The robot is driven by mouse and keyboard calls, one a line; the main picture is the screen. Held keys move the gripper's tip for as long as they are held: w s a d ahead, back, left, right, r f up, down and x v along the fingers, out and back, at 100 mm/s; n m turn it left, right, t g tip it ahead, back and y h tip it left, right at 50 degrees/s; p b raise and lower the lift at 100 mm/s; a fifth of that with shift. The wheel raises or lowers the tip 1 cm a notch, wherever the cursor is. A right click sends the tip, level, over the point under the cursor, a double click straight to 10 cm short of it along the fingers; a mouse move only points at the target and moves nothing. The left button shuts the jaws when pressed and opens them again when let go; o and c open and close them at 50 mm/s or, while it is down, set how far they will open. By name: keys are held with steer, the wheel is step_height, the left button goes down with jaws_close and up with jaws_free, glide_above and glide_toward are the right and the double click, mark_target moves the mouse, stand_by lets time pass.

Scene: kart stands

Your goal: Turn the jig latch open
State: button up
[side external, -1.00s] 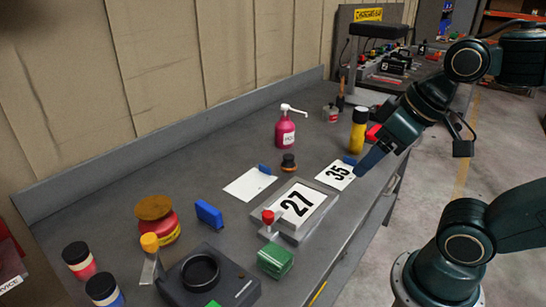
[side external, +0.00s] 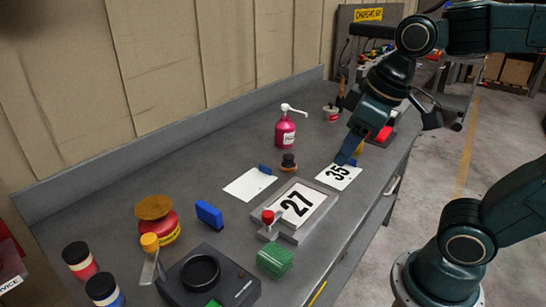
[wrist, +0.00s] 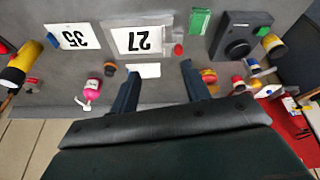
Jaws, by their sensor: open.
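The jig is a grey frame (side external: 291,232) on the bench, with a white "27" card (side external: 297,203) lying in it. Its latch, with a red knob (side external: 268,216), stands at the jig's near left corner in the side view. In the wrist view the red knob (wrist: 178,50) is beside the "27" card's edge, clear of my fingers. My gripper (side external: 347,157) is above the bench by the "35" card, apart from the jig and latch. In the wrist view my gripper (wrist: 160,68) has its two blue fingers spread wide with nothing held between them.
A "35" card (side external: 338,177) and a blank white card (side external: 248,184) lie flat by the jig. A green block (side external: 275,260) stands close to the latch. A dark box (side external: 233,276) is nearer the camera. A pink pump bottle (side external: 285,132) stands farther back.

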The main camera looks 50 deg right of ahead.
steer(key=w+a+f+n+g, duration=0.1)
steer(key=w+a+n+g, duration=0.15)
steer(key=w, duration=0.45)
steer(key=n+g, duration=0.2)
steer(key=n, duration=0.2)
glide_above(268, 213)
steer(key=shift+f, duration=1.95)
steer(key=shift+f, duration=0.15)
step_height(268, 213, down, 14)
steer(key=shift+r, duration=0.25)
steer(key=c, duration=1)
